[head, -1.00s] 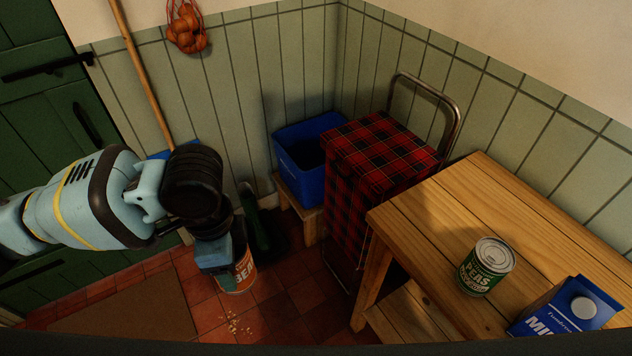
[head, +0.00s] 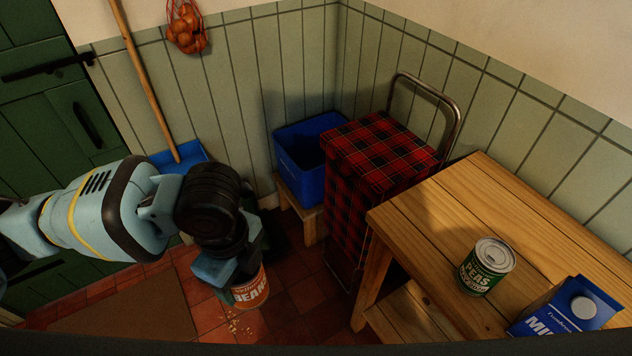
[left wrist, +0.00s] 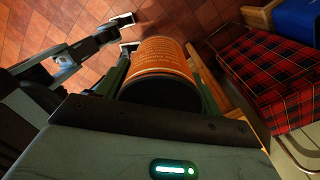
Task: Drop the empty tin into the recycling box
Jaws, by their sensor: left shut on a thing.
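My left gripper (head: 240,284) is shut on an orange tin marked BEANS (head: 252,291), held over the tiled floor at the left. In the left wrist view the tin (left wrist: 160,59) sits between the two fingers, with its dark end toward the camera. The blue recycling box (head: 299,173) stands on a low wooden stool in the corner, to the right of and beyond the gripper. Its inside looks dark, and I cannot tell what is in it.
A red tartan trolley (head: 375,150) with a metal handle stands right of the box. A wooden bench (head: 430,222) holds a green peas tin (head: 487,266) and a milk carton (head: 568,307).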

